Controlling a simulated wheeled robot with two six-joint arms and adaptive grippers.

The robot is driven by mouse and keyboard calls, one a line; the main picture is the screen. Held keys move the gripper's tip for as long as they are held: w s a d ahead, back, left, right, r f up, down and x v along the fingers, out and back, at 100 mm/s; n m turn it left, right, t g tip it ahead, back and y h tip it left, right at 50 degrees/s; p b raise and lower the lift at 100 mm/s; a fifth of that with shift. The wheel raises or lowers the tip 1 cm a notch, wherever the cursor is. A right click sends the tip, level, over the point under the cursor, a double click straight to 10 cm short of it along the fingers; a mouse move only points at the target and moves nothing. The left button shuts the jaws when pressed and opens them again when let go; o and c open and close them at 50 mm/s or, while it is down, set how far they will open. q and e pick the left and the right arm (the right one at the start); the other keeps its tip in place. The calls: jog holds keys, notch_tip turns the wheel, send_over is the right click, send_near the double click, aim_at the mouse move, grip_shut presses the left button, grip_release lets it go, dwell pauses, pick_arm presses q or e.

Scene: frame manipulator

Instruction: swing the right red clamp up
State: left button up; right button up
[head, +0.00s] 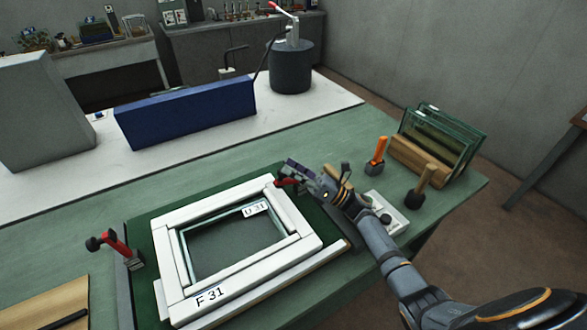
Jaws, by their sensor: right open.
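The right red clamp (284,182) is at the far right corner of the white frame (168,247), low beside the frame's edge and partly hidden by my right gripper (291,177). My right gripper is open and its fingers are around or right beside the clamp's red handle; I cannot tell whether they touch it. The left red clamp (116,245) stands at the frame's left side, its red arm tilted up to the left with a black knob. The frame, labelled F 31, lies on a green board (142,225) with a glass pane marked U 31. My left gripper is not in view.
An orange-handled tool (377,152), a wooden-handled mallet (422,186) and a rack of glass panes (440,140) stand to the right of my right gripper. A white box (385,213) lies under my arm. A blue block (186,112) stands behind. Green table is clear behind the frame.

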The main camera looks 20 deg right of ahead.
notch_tip(320, 180, up, 10)
dwell(0.5)
dwell(0.3)
